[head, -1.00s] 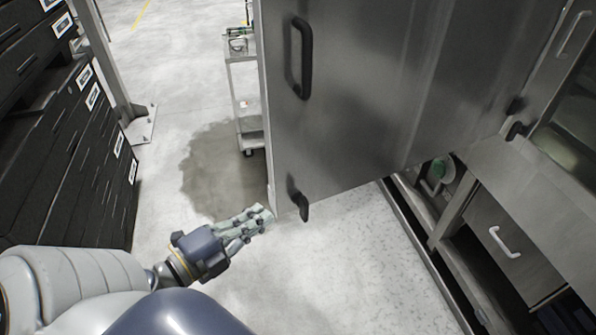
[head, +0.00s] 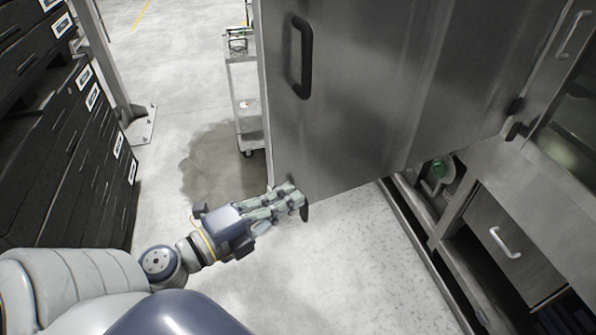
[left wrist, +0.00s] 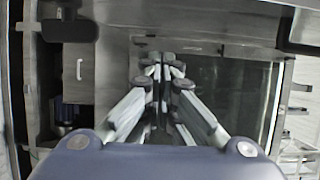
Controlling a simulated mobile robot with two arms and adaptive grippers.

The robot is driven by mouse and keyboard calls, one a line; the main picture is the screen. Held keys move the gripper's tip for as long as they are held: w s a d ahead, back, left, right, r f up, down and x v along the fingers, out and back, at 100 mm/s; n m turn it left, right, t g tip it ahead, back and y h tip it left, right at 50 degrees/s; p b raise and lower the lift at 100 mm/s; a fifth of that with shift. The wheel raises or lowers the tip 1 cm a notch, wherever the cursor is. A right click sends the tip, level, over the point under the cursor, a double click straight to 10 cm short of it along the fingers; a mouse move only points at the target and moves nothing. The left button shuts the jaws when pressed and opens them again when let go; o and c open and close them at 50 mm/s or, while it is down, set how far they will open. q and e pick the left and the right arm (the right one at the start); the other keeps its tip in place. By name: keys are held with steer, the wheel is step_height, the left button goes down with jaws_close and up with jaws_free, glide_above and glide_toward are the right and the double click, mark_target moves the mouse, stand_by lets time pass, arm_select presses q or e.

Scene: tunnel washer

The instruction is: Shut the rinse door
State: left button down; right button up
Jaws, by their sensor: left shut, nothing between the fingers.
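The rinse door (head: 370,100) is a large stainless steel panel. It stands swung out from the machine, with its hinges (head: 515,120) at the right and a black pull handle (head: 302,57) near its left edge. My left gripper (head: 298,197) is shut and empty at the door's lower left corner. I cannot tell whether the fingers touch the door. In the left wrist view the shut fingertips (left wrist: 163,62) point toward a dark window (left wrist: 225,90). My right gripper is not in view.
The machine front with a white-handled drawer (head: 505,240) is at the right. Dark drawer cabinets (head: 60,150) line the left. A small cart (head: 245,100) stands behind the door, near a wet-looking floor patch (head: 215,165). The floor below the door is clear.

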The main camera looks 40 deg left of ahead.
mark_target(297, 172)
arm_select(q)
steer(key=w+p, duration=0.1)
steer(key=w, duration=0.1)
steer(key=w+a+p, duration=0.1)
steer(key=w, duration=0.1)
steer(key=w+a+p, duration=0.1)
steer(key=w, duration=0.2)
steer(key=shift+a, duration=0.1)
stand_by(0.5)
